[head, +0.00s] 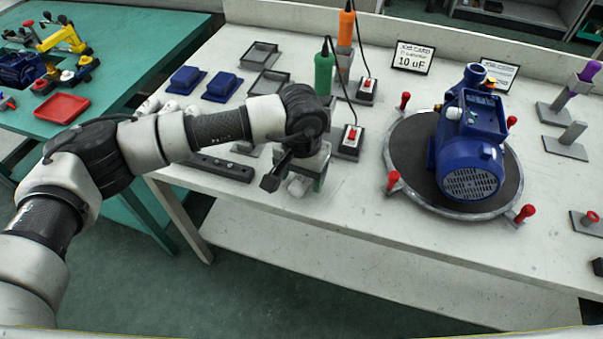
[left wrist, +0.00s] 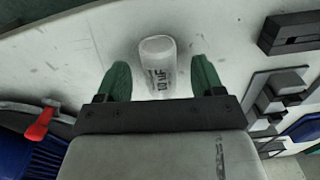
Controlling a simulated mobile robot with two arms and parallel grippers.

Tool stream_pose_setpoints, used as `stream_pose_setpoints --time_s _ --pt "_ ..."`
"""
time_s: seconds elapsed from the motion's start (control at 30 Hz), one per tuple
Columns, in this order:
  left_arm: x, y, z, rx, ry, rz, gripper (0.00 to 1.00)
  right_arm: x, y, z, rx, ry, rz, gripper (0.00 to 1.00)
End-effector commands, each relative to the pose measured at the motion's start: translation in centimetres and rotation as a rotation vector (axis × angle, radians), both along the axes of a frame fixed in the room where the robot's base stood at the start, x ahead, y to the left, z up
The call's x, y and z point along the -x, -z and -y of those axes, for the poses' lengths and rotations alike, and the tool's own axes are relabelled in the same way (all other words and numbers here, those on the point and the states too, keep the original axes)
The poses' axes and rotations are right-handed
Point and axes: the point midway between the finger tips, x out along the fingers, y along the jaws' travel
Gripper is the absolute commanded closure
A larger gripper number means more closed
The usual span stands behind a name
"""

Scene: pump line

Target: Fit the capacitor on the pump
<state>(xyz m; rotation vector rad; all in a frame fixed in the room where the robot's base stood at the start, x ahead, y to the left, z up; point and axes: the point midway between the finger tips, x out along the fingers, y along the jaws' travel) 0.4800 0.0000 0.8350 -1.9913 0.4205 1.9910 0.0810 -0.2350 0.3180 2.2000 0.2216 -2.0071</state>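The blue pump (head: 470,145) stands on a round dark turntable (head: 400,150) on the white bench. A pale cylindrical capacitor (left wrist: 157,65) with dark "10 uF"-like lettering shows in the left wrist view. My left gripper (head: 290,182) is low over the bench's front left part. Its green fingertips (left wrist: 161,80) are apart, one on each side of the capacitor, with visible gaps. In the head view the gripper mostly hides the capacitor. My right gripper is not in view.
A job card (head: 412,58) reading 10 uF stands behind the turntable. Red-handled clamps (head: 393,181) ring it. Green (head: 323,73) and orange (head: 346,25) tools stand at the back. Pale cylinders (head: 150,106), blue blocks (head: 187,79) and grey trays (head: 261,55) lie left. Bench between gripper and turntable is clear.

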Motion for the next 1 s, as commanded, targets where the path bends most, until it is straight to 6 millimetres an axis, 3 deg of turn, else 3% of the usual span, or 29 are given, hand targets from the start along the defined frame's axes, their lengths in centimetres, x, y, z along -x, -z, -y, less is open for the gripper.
stream_pose_setpoints --time_s 0.03,0.33,1.0 --pt "0.0 0.0 0.0 0.000 0.000 0.000 0.40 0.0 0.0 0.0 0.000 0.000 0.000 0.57" --pt "0.0 0.0 0.0 0.000 0.000 0.000 0.85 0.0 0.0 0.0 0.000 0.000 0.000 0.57" --pt "0.0 -2.6 0.0 0.000 0.000 0.001 0.85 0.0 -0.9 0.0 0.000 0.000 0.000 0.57"
